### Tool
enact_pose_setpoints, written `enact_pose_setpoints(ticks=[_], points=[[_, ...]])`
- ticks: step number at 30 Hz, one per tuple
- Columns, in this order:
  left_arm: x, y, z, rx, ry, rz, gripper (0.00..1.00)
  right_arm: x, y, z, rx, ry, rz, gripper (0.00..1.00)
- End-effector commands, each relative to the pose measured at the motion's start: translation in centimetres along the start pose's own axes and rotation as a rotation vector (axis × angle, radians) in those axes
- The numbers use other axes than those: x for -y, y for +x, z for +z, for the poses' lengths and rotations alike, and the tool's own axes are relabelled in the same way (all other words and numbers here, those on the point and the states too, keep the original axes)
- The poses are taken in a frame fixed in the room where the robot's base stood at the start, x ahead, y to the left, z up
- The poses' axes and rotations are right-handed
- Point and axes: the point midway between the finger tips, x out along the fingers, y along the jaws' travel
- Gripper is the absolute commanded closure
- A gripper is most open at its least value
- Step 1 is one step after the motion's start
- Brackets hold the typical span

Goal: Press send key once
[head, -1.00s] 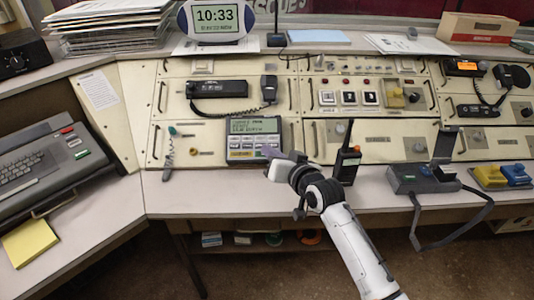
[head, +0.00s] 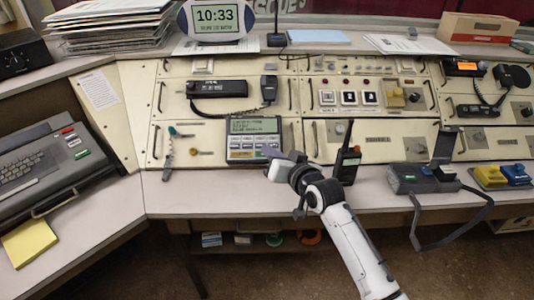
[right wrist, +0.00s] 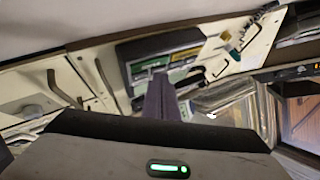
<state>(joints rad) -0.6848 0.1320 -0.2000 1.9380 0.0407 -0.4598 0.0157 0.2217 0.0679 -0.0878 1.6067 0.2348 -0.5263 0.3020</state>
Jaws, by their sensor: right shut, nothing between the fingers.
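The keypad unit (head: 254,124) with a green text display is set in the console front, with several keys in rows below the screen. I cannot read which one is the send key. My right gripper (head: 271,153) is shut and empty at the unit's lower right corner and hides part of it. In the right wrist view the shut purple-grey fingers (right wrist: 160,97) stand in front of the unit (right wrist: 164,52), whose green and yellowish keys show behind them. I cannot tell whether the fingertips touch a key. My left gripper is not in view.
A handheld radio (head: 347,158) stands just right of my right gripper. A grey device (head: 422,178) with a looped strap lies further right. The desk in front (head: 220,195) is clear.

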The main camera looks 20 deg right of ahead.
Motion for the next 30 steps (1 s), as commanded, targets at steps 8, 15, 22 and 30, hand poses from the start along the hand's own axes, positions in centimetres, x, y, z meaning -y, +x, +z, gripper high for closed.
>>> enact_pose_setpoints(ticks=[8,15,22,30], points=[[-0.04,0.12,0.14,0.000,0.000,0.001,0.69,-0.32,0.42,0.33,0.000,0.000,0.000,1.00],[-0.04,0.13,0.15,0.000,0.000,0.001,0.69,-0.44,0.60,0.44,0.000,0.000,0.000,1.00],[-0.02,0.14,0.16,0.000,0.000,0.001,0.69,-0.47,0.63,0.45,0.000,0.000,0.000,1.00],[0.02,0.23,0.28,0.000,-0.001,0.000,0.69,-0.61,0.83,0.60,-0.001,0.000,0.000,1.00]])
